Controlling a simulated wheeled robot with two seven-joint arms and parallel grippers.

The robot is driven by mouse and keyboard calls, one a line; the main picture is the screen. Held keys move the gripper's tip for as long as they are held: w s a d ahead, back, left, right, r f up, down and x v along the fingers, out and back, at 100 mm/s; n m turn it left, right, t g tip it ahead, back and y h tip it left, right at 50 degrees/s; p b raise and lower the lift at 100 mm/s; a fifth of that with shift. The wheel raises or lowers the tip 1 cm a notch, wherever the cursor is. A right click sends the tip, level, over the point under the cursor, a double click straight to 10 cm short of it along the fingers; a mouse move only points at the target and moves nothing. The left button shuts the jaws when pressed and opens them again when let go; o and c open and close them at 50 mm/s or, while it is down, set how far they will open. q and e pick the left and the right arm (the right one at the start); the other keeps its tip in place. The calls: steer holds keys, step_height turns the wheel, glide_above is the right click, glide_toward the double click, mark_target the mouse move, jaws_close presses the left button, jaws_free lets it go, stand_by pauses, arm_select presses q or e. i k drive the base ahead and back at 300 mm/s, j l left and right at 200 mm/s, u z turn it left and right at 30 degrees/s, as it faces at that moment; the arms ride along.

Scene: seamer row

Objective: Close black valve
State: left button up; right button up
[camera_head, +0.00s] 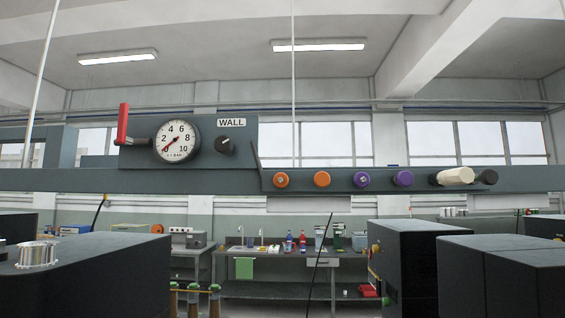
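A second black, rounded part (487,176) shows at the right end of the rail, beside a cream cylinder (456,175). I cannot tell which of these is the black valve, or whether either is open or closed. Neither of my grippers is in view.
A red lever (123,124) stands upright left of the gauge. Orange knobs (281,180) and purple knobs (361,180) line the grey rail (200,182). Dark machine housings (405,262) stand below right, with a bench (270,289) behind.

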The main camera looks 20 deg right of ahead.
mark_target(487, 177)
steer(key=z, duration=1.85)
